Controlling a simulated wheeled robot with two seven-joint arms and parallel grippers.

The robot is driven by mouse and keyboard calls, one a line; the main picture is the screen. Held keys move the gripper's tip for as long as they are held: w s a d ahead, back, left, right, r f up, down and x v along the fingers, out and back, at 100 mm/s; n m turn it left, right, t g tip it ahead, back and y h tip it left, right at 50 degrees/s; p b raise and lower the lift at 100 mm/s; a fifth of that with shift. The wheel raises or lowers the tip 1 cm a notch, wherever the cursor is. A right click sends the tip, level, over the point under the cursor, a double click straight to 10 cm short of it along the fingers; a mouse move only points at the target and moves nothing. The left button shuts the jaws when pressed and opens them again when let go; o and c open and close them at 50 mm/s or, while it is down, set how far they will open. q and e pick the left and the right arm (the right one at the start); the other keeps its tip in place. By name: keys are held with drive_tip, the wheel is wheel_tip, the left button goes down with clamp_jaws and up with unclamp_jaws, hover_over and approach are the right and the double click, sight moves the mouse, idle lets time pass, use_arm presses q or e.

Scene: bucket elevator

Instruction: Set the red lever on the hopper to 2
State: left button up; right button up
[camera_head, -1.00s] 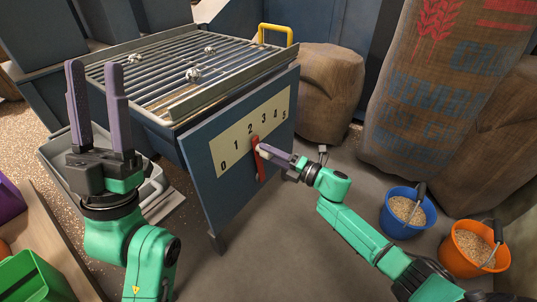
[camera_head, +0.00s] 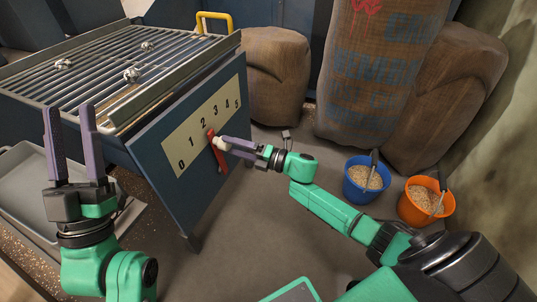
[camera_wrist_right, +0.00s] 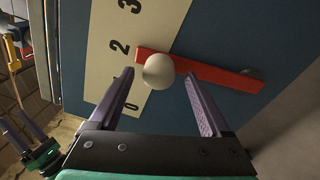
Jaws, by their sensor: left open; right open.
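The red lever (camera_head: 219,157) is on the blue hopper's front panel (camera_head: 160,150), below a cream scale (camera_head: 196,137) numbered 0 to 5. In the right wrist view the lever (camera_wrist_right: 215,75) has its tip beside the 2. Its pale round knob (camera_wrist_right: 158,71) lies between the spread fingers of my right gripper (camera_wrist_right: 160,78), with visible gaps on both sides. In the head view my right gripper (camera_head: 224,144) is at the knob and partly hides the lever. My left gripper (camera_head: 69,107) is open, upright and empty, left of the panel.
A slatted grate (camera_head: 120,72) with small pale lumps tops the hopper, with a yellow handle (camera_head: 214,16) behind. Sacks (camera_head: 278,75) stand behind right. Blue (camera_head: 366,190) and orange (camera_head: 425,212) grain buckets stand on the floor at right. A grey tray (camera_head: 25,190) lies at left.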

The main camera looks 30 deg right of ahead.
drive_tip(key=p+v, duration=0.1)
drive_tip(key=v, duration=0.2)
use_arm(q)
wheel_tip(320, 180, down, 18)
drive_tip(key=w+d+n+g+y, duration=0.2)
drive_tip(key=g+y, duration=0.1)
drive_tip(key=g, duration=0.3)
drive_tip(key=s+d+f+g+p, duration=0.1)
drive_tip(key=s+f+g, duration=0.1)
drive_tip(key=f, duration=0.6)
drive_tip(key=s+f+n+g+y+p, duration=0.1)
drive_tip(key=s+f+g, duration=0.2)
drive_tip(key=s+f, duration=0.2)
wheel_tip(320, 180, down, 4)
drive_tip(key=shift+d+r, duration=0.2)
drive_tip(key=shift+d, duration=0.15)
use_arm(e)
drive_tip(key=v, duration=0.9)
